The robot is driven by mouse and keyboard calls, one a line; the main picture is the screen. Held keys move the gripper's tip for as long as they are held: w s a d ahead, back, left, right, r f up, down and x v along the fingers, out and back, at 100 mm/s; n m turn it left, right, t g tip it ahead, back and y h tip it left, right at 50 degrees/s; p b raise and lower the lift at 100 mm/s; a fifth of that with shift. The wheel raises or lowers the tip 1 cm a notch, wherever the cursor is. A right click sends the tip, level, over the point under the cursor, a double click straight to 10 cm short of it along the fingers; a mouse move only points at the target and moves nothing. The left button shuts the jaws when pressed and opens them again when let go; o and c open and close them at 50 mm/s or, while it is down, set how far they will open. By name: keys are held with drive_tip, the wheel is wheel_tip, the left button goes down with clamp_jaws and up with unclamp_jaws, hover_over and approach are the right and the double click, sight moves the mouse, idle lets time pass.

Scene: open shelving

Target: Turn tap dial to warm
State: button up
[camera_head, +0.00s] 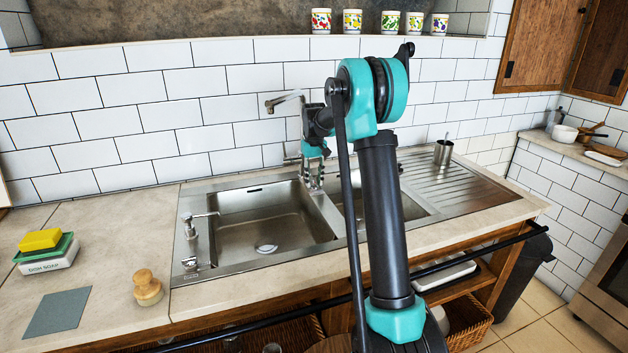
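The metal tap (284,100) stands behind the sink, its spout reaching up and to the left. My arm covers most of the tap's body. My gripper (312,184) points down at the back rim of the sink, in front of the tap's lower part. A small metal piece (291,160) sticks out to the left beside my gripper; it may be the tap dial, but its setting cannot be read. The fingers are small and overlap the tap, so I cannot tell whether they are open or touching it.
The steel sink (222,262) has two basins and a drainboard with a metal cup (443,152) at right. A soap dispenser (190,226) stands at the left rim. A sponge (40,239), a brush (147,287) and a grey cloth (57,312) lie on the left counter.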

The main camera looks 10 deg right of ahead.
sight(314, 182)
drive_tip(key=shift+r, duration=0.1)
wheel_tip(314, 182, up, 12)
idle(0.5)
drive_tip(key=shift+s, duration=0.1)
